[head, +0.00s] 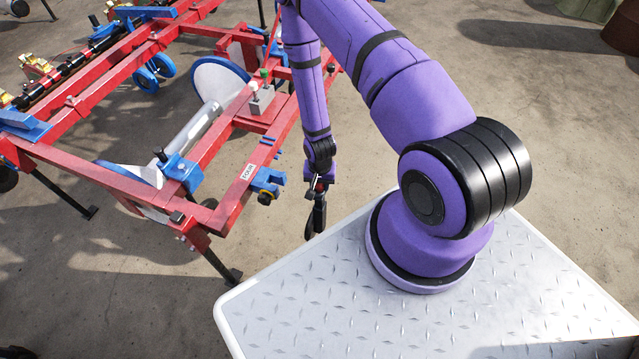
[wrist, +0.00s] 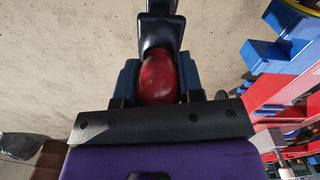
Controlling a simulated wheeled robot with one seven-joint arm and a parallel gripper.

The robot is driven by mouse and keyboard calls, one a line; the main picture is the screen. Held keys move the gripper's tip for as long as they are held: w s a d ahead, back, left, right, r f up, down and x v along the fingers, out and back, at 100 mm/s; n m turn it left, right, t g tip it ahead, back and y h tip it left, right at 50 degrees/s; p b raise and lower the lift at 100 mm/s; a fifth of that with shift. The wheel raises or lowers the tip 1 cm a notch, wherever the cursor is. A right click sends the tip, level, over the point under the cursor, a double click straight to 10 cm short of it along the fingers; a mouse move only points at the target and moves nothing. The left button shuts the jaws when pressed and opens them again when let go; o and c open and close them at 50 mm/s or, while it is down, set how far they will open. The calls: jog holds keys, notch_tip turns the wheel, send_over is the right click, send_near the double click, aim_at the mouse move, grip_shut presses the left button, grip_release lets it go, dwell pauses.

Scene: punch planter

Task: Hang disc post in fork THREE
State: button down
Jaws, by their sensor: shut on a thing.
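My gripper (head: 318,186) hangs pointing down in the head view, right of the red frame and left of the white deck. In the wrist view my gripper (wrist: 159,82) is shut on a red rounded knob (wrist: 158,77). A dark post (wrist: 160,32) extends from this knob and also shows below my gripper in the head view (head: 316,216). I cannot tell whether it has a disc. A blue fork-like bracket (head: 268,180) sits on the near red beam, left of and apart from the post. It shows at the right of the wrist view (wrist: 272,56). No fork number is clearly legible.
The red planter frame (head: 222,182) fills the left, with a small white label (head: 249,172) near the bracket. A grey roller with blue-rimmed discs (head: 190,135) lies inside it. Black legs (head: 222,268) support it. Concrete floor is clear between frame and deck.

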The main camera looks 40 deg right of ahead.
jog(key=shift+s+d, duration=0.1)
jog(key=s+d, duration=0.6)
jog(key=s, duration=0.2)
jog(key=shift+s, duration=0.4)
dwell(2.0)
dwell(0.5)
